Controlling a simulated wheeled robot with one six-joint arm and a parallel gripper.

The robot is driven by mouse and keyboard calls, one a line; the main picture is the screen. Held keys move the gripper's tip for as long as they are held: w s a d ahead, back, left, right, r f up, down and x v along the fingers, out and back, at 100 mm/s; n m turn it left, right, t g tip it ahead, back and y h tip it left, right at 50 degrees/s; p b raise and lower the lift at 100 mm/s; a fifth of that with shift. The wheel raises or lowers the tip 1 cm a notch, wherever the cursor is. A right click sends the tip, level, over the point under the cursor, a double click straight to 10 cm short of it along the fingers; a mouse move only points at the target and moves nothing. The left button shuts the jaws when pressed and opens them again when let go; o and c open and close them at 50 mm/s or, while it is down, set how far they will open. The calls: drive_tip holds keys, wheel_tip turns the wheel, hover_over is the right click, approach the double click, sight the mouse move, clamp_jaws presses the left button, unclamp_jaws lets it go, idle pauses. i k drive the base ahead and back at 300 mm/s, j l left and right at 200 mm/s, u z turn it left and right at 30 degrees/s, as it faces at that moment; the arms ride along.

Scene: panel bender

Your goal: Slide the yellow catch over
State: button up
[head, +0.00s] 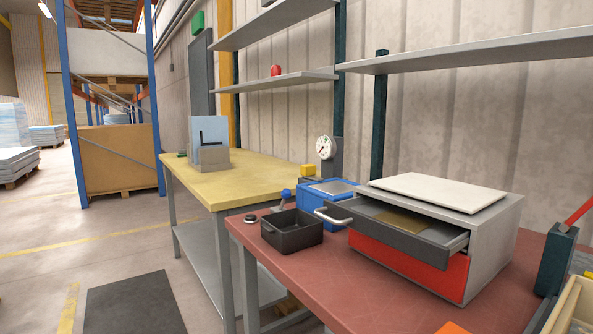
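A small yellow block (308,170) shows at the back left of the red-topped bench (350,293), just behind a blue box (327,191) with a grey top. It is the only small yellow part that I can make out there. It is too small to tell whether it is the catch or which way it slides. A dial gauge (325,147) stands behind it. My gripper is not in the head view.
A grey cabinet (490,245) has its upper drawer (395,228) pulled out and its red lower drawer (405,264) shut. A black tray (292,232) sits left of it. Shelves (470,50) hang above. A yellow-topped table (240,178) adjoins. Floor at left is mostly clear.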

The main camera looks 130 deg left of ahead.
sight(309, 170)
drive_tip(key=l+u, duration=0.15)
drive_tip(key=u, duration=3.75)
